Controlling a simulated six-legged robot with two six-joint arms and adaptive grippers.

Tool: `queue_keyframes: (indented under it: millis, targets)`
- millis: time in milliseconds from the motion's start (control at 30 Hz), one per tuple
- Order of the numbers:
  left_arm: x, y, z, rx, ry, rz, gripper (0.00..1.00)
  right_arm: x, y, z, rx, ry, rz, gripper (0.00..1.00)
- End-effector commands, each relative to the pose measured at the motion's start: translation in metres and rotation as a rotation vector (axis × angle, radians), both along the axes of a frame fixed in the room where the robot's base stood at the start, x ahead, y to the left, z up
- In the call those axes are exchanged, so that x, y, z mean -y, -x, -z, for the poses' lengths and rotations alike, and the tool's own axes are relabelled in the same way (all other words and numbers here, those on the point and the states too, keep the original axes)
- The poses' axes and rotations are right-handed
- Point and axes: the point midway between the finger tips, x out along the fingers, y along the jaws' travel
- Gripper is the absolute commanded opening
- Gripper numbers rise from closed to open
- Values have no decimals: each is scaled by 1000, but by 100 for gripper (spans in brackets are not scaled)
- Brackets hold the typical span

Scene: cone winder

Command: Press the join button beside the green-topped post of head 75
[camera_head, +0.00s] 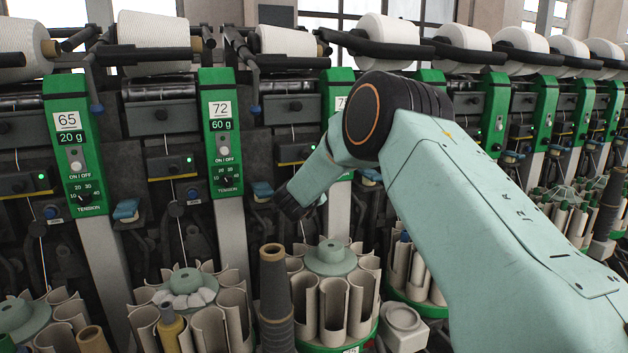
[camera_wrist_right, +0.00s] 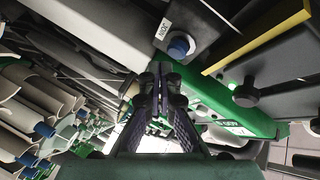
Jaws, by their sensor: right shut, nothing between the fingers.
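A green-topped post (camera_head: 338,84) shows a label starting with 7; my right arm hides the rest, so I cannot read the number. My right gripper (camera_head: 293,207), dark and partly hidden by its wrist, is low beside this post, on its left. In the right wrist view the closed, empty fingers (camera_wrist_right: 162,78) point up the picture. A blue button (camera_wrist_right: 179,46) on a grey panel with a small white label is just beyond them to the upper right, apart from the tips. A green post (camera_wrist_right: 205,95) runs at the right of the fingers. My left gripper is out of view.
Other green-topped posts, 65 (camera_head: 68,130) and 72 (camera_head: 221,125), stand to the left. Pale bobbin carousels (camera_head: 330,260) and a dark tapered tube (camera_head: 275,290) stand below. White yarn cones (camera_head: 152,30) line the top. More heads recede to the right.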

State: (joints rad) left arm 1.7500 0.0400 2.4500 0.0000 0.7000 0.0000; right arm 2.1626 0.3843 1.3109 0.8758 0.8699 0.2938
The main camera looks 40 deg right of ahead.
Motion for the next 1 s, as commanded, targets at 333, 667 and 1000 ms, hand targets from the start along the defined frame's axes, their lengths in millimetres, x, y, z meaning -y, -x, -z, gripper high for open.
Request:
queue_keyframes:
  millis: [333, 667, 1000]
  targets:
    - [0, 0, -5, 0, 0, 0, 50, -8, 28, -1, 0, -2, 1, 0]
    - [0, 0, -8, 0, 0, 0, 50, -15, 46, -1, 0, 0, -1, 0]
    - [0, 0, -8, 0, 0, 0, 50, -15, 46, 0, 1, -1, 0, 0]
